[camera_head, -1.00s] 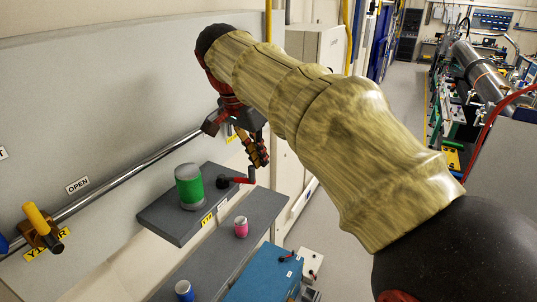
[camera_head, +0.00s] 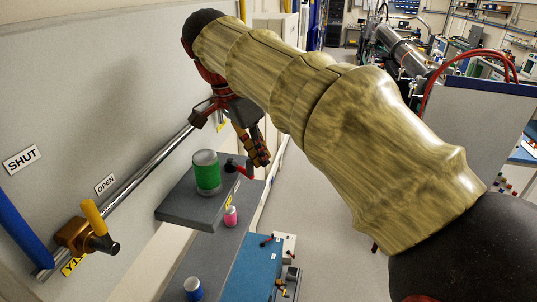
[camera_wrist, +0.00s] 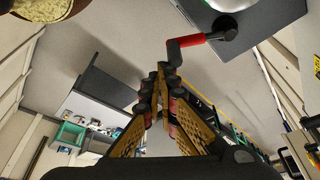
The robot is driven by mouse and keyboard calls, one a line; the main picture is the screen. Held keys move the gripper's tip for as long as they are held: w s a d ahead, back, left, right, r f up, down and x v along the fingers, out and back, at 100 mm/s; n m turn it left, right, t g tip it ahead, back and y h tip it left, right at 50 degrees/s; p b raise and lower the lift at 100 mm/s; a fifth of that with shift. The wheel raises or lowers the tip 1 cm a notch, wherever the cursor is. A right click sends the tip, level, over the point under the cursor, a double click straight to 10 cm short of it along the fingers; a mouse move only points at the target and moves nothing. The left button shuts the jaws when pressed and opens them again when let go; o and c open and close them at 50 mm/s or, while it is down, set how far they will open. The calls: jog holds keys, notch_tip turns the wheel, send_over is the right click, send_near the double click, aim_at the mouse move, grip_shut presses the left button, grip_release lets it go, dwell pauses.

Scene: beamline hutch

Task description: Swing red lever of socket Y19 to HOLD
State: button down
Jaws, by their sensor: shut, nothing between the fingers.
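The red lever (camera_head: 243,172) sits on a black pivot (camera_head: 230,164) at the right end of a grey shelf. In the wrist view the red lever (camera_wrist: 190,41) reaches left from its black hub (camera_wrist: 225,28) and ends in a dark bent tip. My gripper (camera_head: 260,160) is shut and empty, its fingers just right of the lever in the head view. In the wrist view my gripper's fingertips (camera_wrist: 162,72) meet just below the lever's dark tip. I cannot tell whether they touch. The yellow shelf label (camera_head: 228,203) is too small to read, and no HOLD mark is legible.
A green can (camera_head: 207,172) stands on the grey shelf (camera_head: 180,208), close left of the lever. A metal rail (camera_head: 150,165) runs along the wall to a yellow-handled valve (camera_head: 93,217) near an OPEN sign (camera_head: 105,184).

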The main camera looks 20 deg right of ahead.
jog(key=shift+w+d+r+p, duration=0.15)
jog(key=shift+w+p, duration=0.25)
jog(key=shift+w, duration=0.25)
